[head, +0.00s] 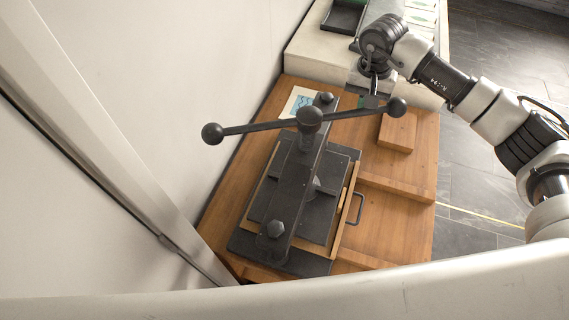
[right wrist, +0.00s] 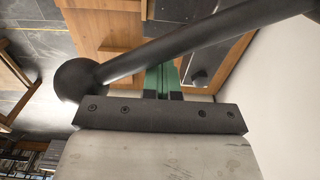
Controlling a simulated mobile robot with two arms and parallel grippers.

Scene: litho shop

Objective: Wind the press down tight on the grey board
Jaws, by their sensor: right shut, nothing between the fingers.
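The press (head: 290,195) has a dark crossbeam bolted at both ends, over dark grey plates on a wood-edged bed. Its screw stands mid-beam under a round hub (head: 309,118). A long handle bar (head: 262,127) runs through the hub, with a ball at each end. The grey board cannot be told apart from the dark plates. My right gripper (head: 369,98) is shut and empty beside the bar, close to the right ball (head: 397,107). In the right wrist view its green-padded fingers (right wrist: 163,82) are together, and the bar (right wrist: 190,40) hides their tips. Contact is unclear. My left gripper is out of view.
The press stands on a wooden bench (head: 405,225) with a wooden block (head: 397,132) right of it. A small blue print (head: 300,101) lies behind the bar. A pale counter with a black tray (head: 343,17) is at the back. A white wall rises at left.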

